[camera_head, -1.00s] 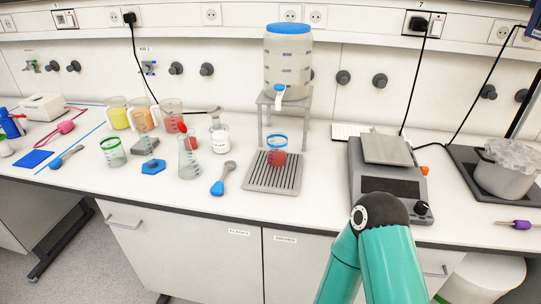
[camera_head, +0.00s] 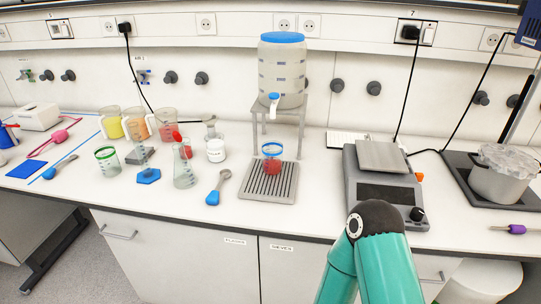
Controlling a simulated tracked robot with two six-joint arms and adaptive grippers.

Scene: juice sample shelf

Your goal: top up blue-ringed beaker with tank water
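The blue-ringed beaker (camera_head: 272,150) stands upright on a grey slatted drip tray (camera_head: 247,189). Red shows in its lower part; its exact liquid level is too small to tell. The water tank (camera_head: 282,68) is a translucent container with a blue lid, on a grey stand (camera_head: 302,127) behind the tray. Its tap (camera_head: 274,104), with a blue top and white spout, points down above the beaker. I see no stream of water. A teal and dark arm link of mine enters at the bottom right, but neither of my grippers is in view.
Left of the tray are a blue scoop (camera_head: 213,197), a white jar (camera_head: 216,150), a flask (camera_head: 184,170), a green-ringed beaker (camera_head: 108,161) and several filled jugs. The front counter strip is mostly clear.

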